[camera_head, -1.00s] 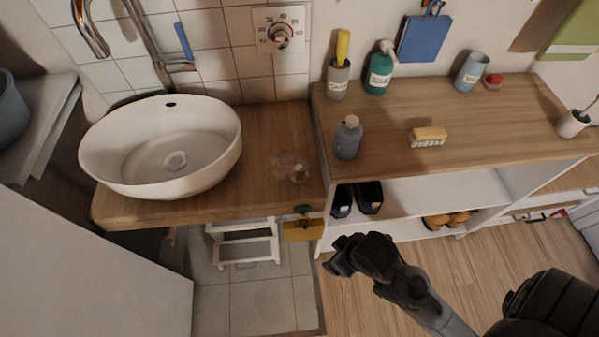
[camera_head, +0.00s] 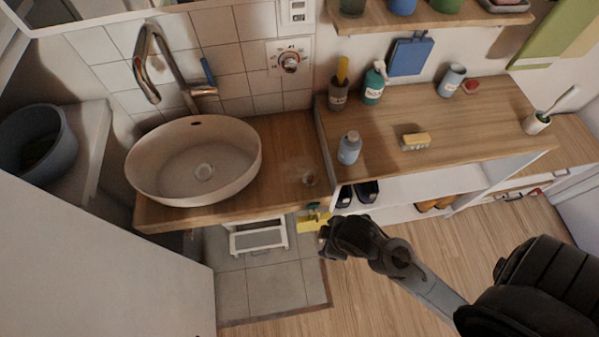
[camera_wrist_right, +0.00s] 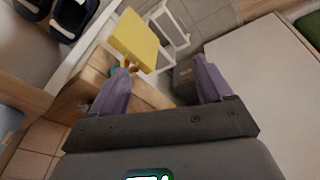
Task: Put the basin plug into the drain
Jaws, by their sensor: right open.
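The white oval basin (camera_head: 147,172) sits on the wooden counter, with a round pale drain (camera_head: 204,172) in its floor. A small pale round piece (camera_head: 308,180), which looks like the basin plug, lies on the counter to the right of the basin. My right gripper (camera_head: 325,240) is in front of the counter's front right corner, apart from the plug. In the right wrist view my right gripper (camera_wrist_right: 160,82) is open, with two purple fingers spread and nothing between them. I cannot make out the plug there. My left gripper is not in view.
A yellow item (camera_head: 314,220) hangs at the counter's front edge near my right gripper. A higher wooden top (camera_head: 470,115) at the right holds a grey bottle (camera_head: 349,148) and a brush (camera_head: 415,141). A curved tap (camera_head: 150,65) stands behind the basin. A white stool (camera_head: 258,238) stands below.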

